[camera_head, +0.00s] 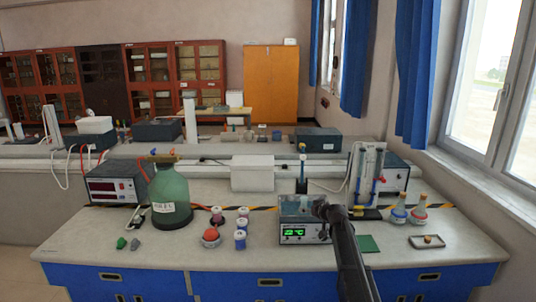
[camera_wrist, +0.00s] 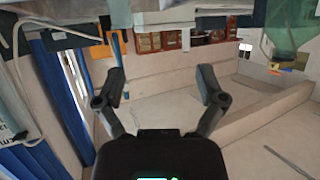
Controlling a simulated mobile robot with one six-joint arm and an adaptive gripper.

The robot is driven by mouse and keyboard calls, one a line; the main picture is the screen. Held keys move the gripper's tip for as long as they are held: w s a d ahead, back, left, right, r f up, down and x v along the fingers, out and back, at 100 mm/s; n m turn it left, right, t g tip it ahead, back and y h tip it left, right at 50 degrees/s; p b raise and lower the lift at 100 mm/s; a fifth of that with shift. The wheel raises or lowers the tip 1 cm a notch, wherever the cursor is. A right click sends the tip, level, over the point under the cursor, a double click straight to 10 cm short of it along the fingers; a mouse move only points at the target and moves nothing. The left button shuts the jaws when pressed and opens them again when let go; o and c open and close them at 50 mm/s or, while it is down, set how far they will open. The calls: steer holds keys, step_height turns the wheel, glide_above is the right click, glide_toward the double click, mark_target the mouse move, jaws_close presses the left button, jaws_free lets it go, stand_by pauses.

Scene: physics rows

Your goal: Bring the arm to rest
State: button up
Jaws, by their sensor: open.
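My arm rises from the bottom of the head view, right of centre, and its dark end (camera_head: 322,209) is in front of the device with the green display (camera_head: 300,232). My gripper's fingers are not clear in the head view. In the wrist view my gripper (camera_wrist: 163,90) is open, with its two dark fingers spread apart and nothing between them. The wrist view is turned upside down, with the bench along its top edge.
A green bottle (camera_head: 170,198), several small jars (camera_head: 241,222) and a red ball (camera_head: 210,236) stand left of my arm. Two flasks (camera_head: 419,213), a small tray (camera_head: 427,241) and a green mat (camera_head: 368,243) lie right of it.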

steer(key=s+f+m+g+h+p, duration=0.1)
steer(key=s+f+g+h, duration=0.1)
steer(key=s, duration=1.3)
steer(key=s+f+m+g+h, duration=0.1)
steer(key=s+f+g, duration=0.3)
steer(key=s, duration=1.1)
steer(key=s+f+m+g+h+p, duration=0.1)
steer(key=s+g, duration=0.5)
steer(key=s, duration=0.9)
steer(key=shift+f+m+h+p, duration=0.3)
steer(key=shift+f+m+h, duration=0.4)
steer(key=shift+f+h, duration=0.15)
